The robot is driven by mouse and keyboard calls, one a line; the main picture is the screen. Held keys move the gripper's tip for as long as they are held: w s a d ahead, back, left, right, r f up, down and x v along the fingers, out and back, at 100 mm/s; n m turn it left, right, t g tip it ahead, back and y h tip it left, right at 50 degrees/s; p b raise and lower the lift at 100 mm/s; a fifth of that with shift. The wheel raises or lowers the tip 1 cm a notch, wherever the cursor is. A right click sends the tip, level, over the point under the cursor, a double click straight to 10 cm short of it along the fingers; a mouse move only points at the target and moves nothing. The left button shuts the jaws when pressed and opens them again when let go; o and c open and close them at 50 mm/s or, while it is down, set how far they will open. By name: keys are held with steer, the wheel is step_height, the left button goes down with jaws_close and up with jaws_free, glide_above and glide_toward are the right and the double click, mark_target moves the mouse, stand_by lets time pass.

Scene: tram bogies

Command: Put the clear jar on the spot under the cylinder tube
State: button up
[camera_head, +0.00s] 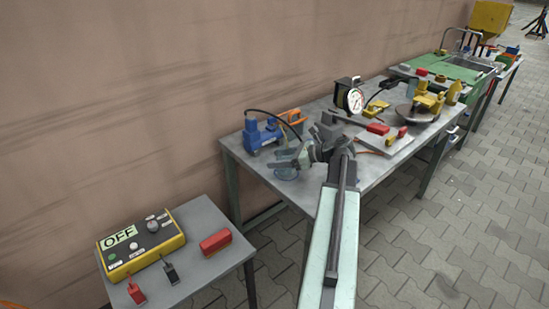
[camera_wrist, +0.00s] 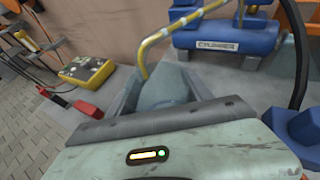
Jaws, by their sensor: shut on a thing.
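My gripper (camera_head: 292,158) is over the left end of the grey workbench, beside a blue device (camera_head: 262,134). In the wrist view the gripper (camera_wrist: 163,92) is shut on a pale, see-through grey thing that looks like the clear jar (camera_wrist: 170,82). The blue device (camera_wrist: 225,36) stands just beyond, with a label that seems to read CYLINDER. A bent yellow tube (camera_wrist: 165,34) comes down from it and ends close to the jar; whether it is directly above the jar I cannot tell. The jar's base and the spot are hidden.
A gauge (camera_head: 354,98), a tray with red parts (camera_head: 384,140) and a yellow tool (camera_head: 428,102) stand further right on the bench. A small table at front left holds a yellow OFF box (camera_head: 140,243) and a red block (camera_head: 215,242). A wall runs behind.

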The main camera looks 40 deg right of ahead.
steer(key=shift+s+f, duration=0.1)
steer(key=shift+s, duration=0.3)
steer(key=shift+w+f, duration=0.1)
steer(key=shift+f, duration=0.2)
steer(key=o, duration=1.4)
steer(key=shift+r, duration=0.1)
steer(key=shift+r+p, duration=0.3)
steer(key=shift+p, duration=0.05)
steer(key=p+v, duration=0.4)
steer(key=v, duration=0.7)
steer(key=shift+s+d, duration=0.25)
steer(key=shift+s, duration=0.2)
